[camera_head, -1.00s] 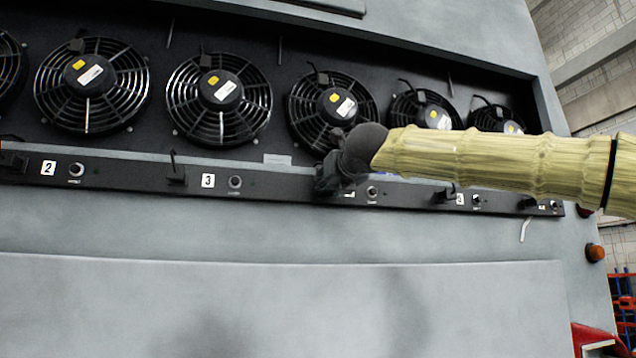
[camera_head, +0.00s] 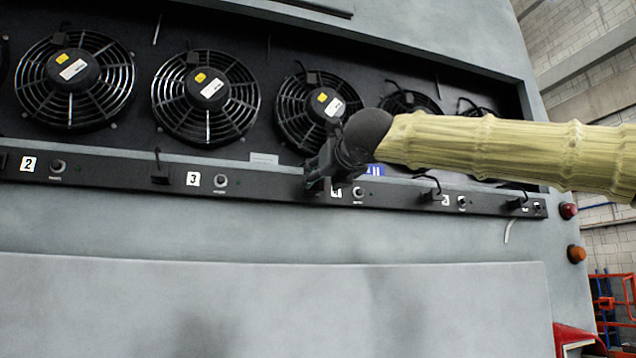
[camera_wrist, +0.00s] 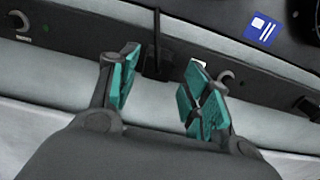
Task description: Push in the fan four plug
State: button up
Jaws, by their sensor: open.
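The fan four plug (camera_wrist: 153,66) is a small black block on the dark rail, with a thin cable rising from it in the wrist view. My gripper (camera_wrist: 162,72) is open, with one teal pad left of the plug and the other to its right. Whether either pad touches the plug cannot be told. In the head view my gripper (camera_head: 318,180) is at the rail beside the number 4 label (camera_head: 336,192) and hides the plug. The fan above it (camera_head: 318,108) is partly behind my wrist.
A round knob (camera_head: 358,193) sits right of the label. The fan three plug (camera_head: 160,175) is to the left, another plug (camera_head: 428,196) to the right. A blue label (camera_wrist: 261,30) is on the panel above. The grey panel below the rail is clear.

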jog(key=v, duration=0.6)
jog(key=shift+s, duration=0.2)
jog(key=shift+d, duration=0.1)
